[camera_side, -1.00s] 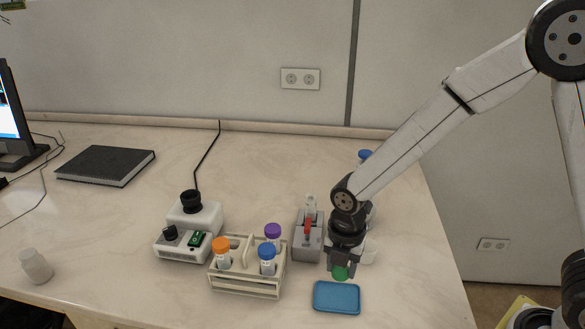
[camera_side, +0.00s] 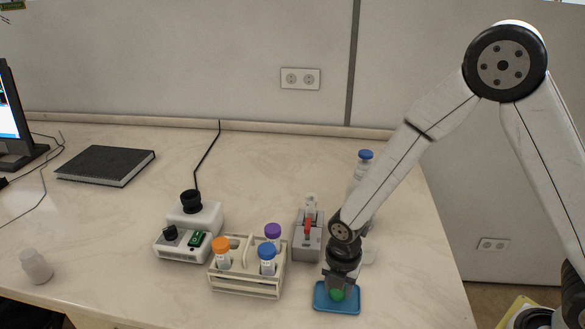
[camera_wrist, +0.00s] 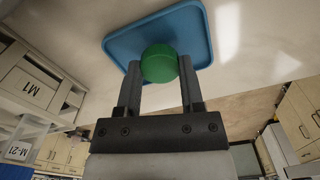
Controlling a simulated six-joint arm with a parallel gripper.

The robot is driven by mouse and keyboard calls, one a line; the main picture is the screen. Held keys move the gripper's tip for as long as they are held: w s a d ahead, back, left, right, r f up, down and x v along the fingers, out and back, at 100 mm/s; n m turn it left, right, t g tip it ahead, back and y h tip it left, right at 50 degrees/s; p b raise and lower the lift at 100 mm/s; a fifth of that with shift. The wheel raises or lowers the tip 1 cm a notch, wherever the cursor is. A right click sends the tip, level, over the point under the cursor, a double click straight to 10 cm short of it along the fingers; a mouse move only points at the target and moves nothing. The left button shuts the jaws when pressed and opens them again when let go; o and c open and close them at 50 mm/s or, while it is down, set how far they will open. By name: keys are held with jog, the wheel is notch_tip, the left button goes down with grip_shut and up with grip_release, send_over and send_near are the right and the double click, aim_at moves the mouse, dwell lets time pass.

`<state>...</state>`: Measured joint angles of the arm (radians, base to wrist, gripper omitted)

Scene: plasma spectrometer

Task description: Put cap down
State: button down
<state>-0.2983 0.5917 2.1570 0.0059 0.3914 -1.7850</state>
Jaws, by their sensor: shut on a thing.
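The green cap (camera_side: 337,294) is between the fingers of my gripper (camera_side: 338,288), which is shut on it. In the wrist view the green cap (camera_wrist: 159,63) sits between the two fingertips (camera_wrist: 160,78). The blue tray (camera_side: 322,303) lies on the table directly below the cap. It also shows behind the cap in the wrist view (camera_wrist: 188,28). I cannot tell whether the cap touches the tray's surface.
A wooden rack (camera_side: 246,288) holding tubes with orange, purple and blue caps stands left of the tray. A grey device with a red handle (camera_side: 307,236) stands behind. A blue-capped bottle (camera_side: 364,166) is partly hidden by my arm. The table's front edge is close.

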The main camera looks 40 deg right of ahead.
jog(key=shift+f, duration=0.5)
jog(key=shift+f, duration=0.15)
jog(key=shift+c, duration=1.1)
grip_release()
notch_tip(320, 180, up, 12)
jog(key=shift+d, duration=0.1)
dwell(0.3)
